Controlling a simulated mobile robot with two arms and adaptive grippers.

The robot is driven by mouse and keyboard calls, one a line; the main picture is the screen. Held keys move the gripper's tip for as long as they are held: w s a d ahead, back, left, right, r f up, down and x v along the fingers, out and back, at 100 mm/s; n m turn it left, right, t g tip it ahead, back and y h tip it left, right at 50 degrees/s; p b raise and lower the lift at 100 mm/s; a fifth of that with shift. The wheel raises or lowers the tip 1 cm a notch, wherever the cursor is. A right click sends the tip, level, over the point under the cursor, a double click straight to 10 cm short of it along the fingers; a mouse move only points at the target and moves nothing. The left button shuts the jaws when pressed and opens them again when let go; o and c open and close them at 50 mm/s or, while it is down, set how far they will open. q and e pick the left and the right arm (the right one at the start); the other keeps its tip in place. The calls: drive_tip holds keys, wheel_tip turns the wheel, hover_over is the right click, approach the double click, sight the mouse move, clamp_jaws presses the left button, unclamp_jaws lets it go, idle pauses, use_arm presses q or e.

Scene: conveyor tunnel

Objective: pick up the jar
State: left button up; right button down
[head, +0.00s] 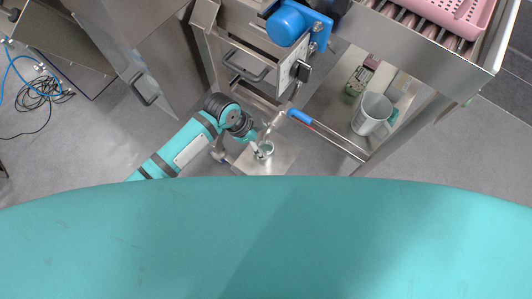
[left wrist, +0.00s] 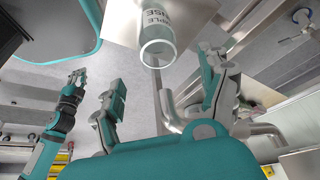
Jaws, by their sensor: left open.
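The jar (left wrist: 157,40) is a clear, open-topped vessel with dark lettering on its side. In the head view the jar (head: 266,150) stands on a bare metal plate (head: 270,164). My left gripper (head: 261,142) is right at the jar, its fingers partly covering it. In the left wrist view the two fingers of my left gripper (left wrist: 162,92) are spread wide, with the jar's rim just beyond the gap and nothing between them. Another arm, which looks like my right, shows at the left with its gripper (left wrist: 76,80); its jaws are too small to read.
A blue-ended metal bar (head: 325,133) runs close to the right of the jar. A large grey-white mug (head: 371,113) and a small green-labelled item (head: 358,82) sit on a shelf. A pink crate (head: 450,14) rests on rollers above. A drawer cabinet (head: 245,62) stands behind.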

use_arm(q)
hover_over(266, 145)
drive_tip(key=s, duration=0.3)
drive_tip(key=f, duration=0.4)
drive_tip(key=shift+w+f, duration=0.2)
drive_tip(key=shift+f, duration=0.15)
clamp_jaws()
